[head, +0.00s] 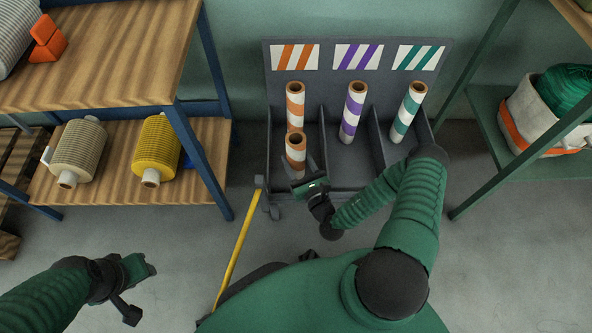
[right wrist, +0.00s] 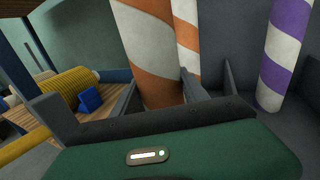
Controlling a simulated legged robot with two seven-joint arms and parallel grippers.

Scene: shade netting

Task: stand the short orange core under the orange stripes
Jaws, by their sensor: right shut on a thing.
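The short orange core (head: 295,157), white with orange stripes, stands about upright at the left compartment of the grey rack (head: 348,178), in front of a tall orange-striped core (head: 295,103). The orange stripes panel (head: 295,57) is above that compartment. My right gripper (head: 300,179) is shut on the short core from the front. In the right wrist view the short core (right wrist: 150,60) rises between the fingers, with the tall one (right wrist: 188,45) close behind. Its foot is hidden by the gripper. My left gripper (head: 146,267) is away at lower left, holding nothing visible; its jaw gap is unclear.
A purple-striped core (head: 354,108) and a green-striped core (head: 407,112) stand in the other compartments, behind dividers. A yellow pole (head: 240,240) leans left of the rack. A wooden shelf (head: 100,65) with rolls stands left, a green shelf (head: 500,110) right.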

